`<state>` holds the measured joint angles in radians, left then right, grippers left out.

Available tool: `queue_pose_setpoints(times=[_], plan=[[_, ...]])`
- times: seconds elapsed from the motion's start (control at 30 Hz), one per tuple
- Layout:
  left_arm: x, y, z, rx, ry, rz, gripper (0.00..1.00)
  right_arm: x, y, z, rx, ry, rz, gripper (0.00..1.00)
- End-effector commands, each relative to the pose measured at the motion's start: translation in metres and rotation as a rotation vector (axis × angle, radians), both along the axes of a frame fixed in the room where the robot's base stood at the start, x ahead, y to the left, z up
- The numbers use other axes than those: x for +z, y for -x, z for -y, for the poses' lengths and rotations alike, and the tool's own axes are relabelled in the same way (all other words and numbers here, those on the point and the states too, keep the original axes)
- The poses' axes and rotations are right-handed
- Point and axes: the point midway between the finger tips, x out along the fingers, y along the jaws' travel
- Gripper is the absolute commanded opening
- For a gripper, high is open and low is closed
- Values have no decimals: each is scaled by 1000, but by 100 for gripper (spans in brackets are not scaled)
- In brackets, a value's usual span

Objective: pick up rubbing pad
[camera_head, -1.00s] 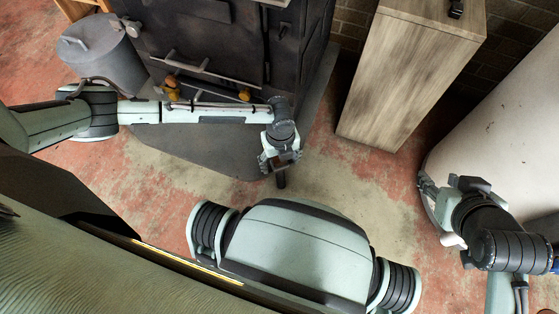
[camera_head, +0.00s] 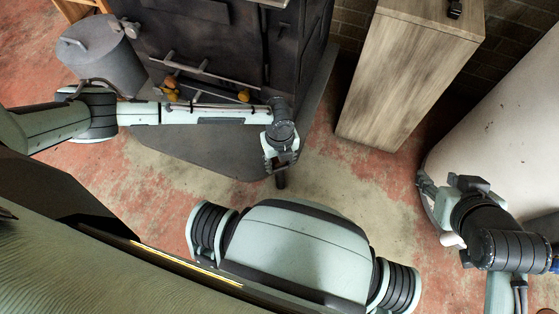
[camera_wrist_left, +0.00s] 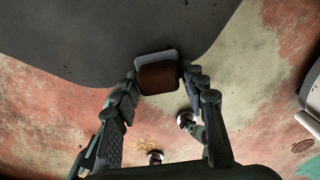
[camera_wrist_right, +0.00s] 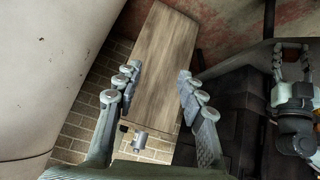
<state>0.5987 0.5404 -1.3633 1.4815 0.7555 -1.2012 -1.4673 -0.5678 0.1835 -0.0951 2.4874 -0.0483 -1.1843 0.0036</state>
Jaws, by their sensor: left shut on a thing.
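The rubbing pad (camera_wrist_left: 158,78), a small block with a brown face and a grey edge, is between the fingertips of my left gripper (camera_head: 280,166) in the left wrist view. That gripper is shut on it and holds it over the floor, by the edge of the dark base plate. In the head view the pad is hard to make out against the gripper. My right gripper (camera_wrist_right: 156,88) is open and empty in the right wrist view, beside the large pale rounded body at the right.
A dark stove-like cabinet (camera_head: 225,45) with a rail handle stands behind my left arm on a dark base plate (camera_head: 220,160). A tall wooden box (camera_head: 410,80) stands right of it. A metal bucket (camera_head: 103,55) is at upper left. A pale rounded body (camera_head: 490,135) is at right.

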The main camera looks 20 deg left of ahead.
Motion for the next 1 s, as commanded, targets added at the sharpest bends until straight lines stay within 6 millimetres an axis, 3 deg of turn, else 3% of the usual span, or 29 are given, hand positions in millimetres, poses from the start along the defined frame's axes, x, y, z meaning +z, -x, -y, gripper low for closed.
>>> queue_pose_setpoints(times=[0.17,0.37,0.6,0.8,1.0], plan=[[13,-1,1,0,2,3,14,-6,12,10,-20,22,-63,40],[43,-1,0,-1,2,2,14,-17,39,33,-68,66,-199,40],[74,27,-50,3,-3,0,14,-28,84,64,-145,124,-408,40],[96,46,-83,1,-2,0,14,-44,77,63,-137,117,-412,40],[107,55,-98,1,1,1,14,-51,73,62,-135,114,-413,40]])
